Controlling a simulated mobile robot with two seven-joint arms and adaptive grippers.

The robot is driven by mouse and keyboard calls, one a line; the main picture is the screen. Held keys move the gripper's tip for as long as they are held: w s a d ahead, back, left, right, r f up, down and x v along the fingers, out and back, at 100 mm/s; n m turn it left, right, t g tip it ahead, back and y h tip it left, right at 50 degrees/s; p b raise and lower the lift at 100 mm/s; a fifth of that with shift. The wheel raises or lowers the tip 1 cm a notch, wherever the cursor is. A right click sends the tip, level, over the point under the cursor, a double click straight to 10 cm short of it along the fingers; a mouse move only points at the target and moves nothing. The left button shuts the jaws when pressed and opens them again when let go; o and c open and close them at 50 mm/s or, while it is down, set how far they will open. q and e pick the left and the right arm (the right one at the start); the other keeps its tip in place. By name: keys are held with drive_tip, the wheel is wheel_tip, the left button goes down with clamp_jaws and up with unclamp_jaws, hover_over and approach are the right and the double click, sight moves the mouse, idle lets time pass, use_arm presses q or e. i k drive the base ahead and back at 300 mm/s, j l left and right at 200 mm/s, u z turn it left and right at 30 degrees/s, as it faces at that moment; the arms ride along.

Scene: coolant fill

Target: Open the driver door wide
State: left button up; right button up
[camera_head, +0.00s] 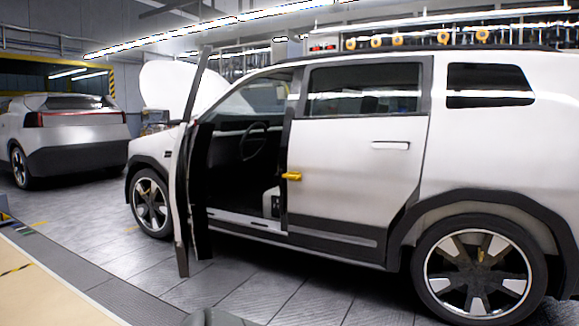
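The white car (345,165) stands side-on with its front to the left. Its driver door (181,185) is swung outward at the front hinge, far from the body, and shows nearly edge-on. The door opening is clear, and the steering wheel (254,141) and dark interior show through it. A yellow part (291,176) sits at the rear edge of the opening. The rear door (353,160) is shut. The raised white hood (180,86) shows behind the door. Neither of my grippers can be made out.
A second silver car (70,130) stands at the far left. A tan surface with a grey border (45,285) lies at the lower left. The tiled floor (235,283) in front of the door is free. A rounded dark shape at the bottom edge is unclear.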

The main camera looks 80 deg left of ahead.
sight(199, 140)
drive_tip(key=j+u, duration=0.1)
drive_tip(key=u, duration=0.35)
drive_tip(key=i+u, duration=0.1)
drive_tip(key=u, duration=0.35)
drive_tip(key=j+u, duration=0.15)
drive_tip(key=u, duration=0.3)
drive_tip(key=i+u, duration=0.15)
drive_tip(key=u, duration=0.3)
drive_tip(key=i+u, duration=0.15)
drive_tip(key=u, duration=0.25)
drive_tip(key=i+u, duration=0.2)
drive_tip(key=u, duration=0.2)
drive_tip(key=i+l+u, duration=0.1)
drive_tip(key=u, duration=0.25)
drive_tip(key=i+l+u, duration=0.15)
drive_tip(key=u, duration=0.25)
drive_tip(key=i, duration=0.05)
